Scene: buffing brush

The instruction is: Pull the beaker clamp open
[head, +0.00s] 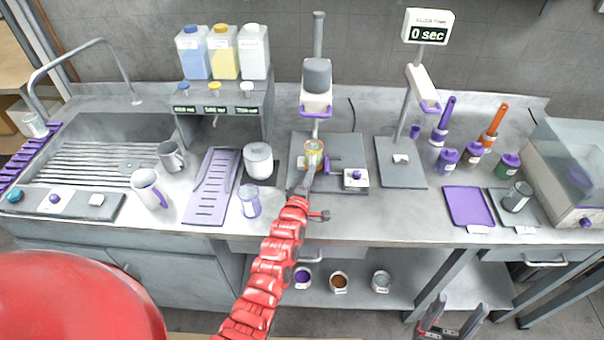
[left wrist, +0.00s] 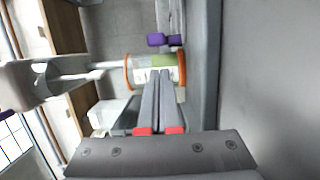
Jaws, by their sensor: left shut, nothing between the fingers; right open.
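My right gripper (head: 448,325) is open, low in front of the bench.
A control box with a purple knob (head: 355,180) stands right of the beaker. A purple-rimmed beaker (head: 249,200) and a white pot (head: 258,161) stand to the left. The grey mixer head (head: 317,75) hangs above. Bench space right of the control box is partly clear.

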